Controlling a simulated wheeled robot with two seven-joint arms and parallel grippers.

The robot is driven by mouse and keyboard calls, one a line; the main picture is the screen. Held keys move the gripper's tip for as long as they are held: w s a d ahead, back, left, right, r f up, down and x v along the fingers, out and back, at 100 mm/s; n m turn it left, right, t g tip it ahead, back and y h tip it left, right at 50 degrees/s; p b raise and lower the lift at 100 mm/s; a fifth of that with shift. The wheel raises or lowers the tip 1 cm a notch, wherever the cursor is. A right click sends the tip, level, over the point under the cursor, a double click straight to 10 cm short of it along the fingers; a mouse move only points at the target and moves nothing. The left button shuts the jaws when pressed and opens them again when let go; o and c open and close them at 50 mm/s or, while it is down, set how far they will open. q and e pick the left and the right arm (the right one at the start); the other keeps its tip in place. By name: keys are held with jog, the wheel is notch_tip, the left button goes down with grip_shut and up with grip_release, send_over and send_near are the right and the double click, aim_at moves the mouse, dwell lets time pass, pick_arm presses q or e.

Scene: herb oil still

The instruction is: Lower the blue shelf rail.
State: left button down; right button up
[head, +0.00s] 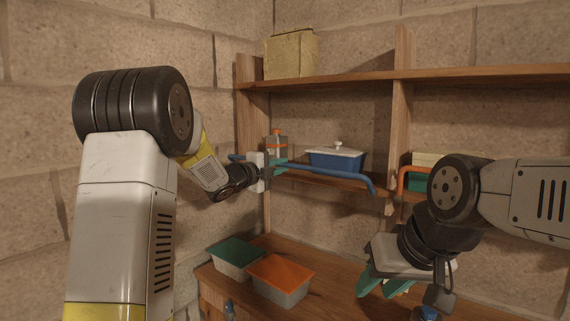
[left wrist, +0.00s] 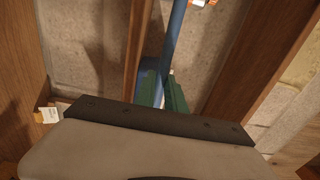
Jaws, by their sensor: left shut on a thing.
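The blue shelf rail (head: 330,173) runs along the front of the middle shelf on the left bay, with its right end bent downward. My left gripper (head: 272,168) is shut on the rail near its left part, with teal fingers around the bar. In the left wrist view the blue rail (left wrist: 175,40) passes between the green fingers (left wrist: 164,92); the wrist body hides the rest. My right gripper (head: 379,283) hangs low at the right, pointing down, away from the rail. Its teal fingers look apart, with nothing seen between them.
A blue box with a white lid (head: 336,159) and a grey container with an orange band (head: 277,146) stand behind the rail. An orange rail (head: 402,178) is on the right bay. Green-lidded (head: 235,252) and orange-lidded (head: 281,277) boxes sit on the lower wooden counter.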

pick_arm(q)
jog(key=shift+s+a+f, duration=0.15)
jog(key=shift+s+f, duration=0.1)
jog(key=shift+f, duration=0.55)
jog(key=shift+s+a+f, duration=0.2)
jog(key=shift+f, duration=0.55)
jog(key=shift+s+a+f, duration=0.15)
jog(key=shift+s+f, duration=0.1)
jog(key=shift+f, duration=0.55)
jog(key=c, duration=1.2)
grip_release()
jog(key=shift+d, duration=0.1)
jog(key=shift+o, duration=0.2)
jog(key=s+a+r, duration=0.3)
jog(key=s+a, duration=0.2)
jog(key=s, duration=0.2)
jog(key=shift+s+a, duration=0.15)
jog(key=shift+a, duration=0.1)
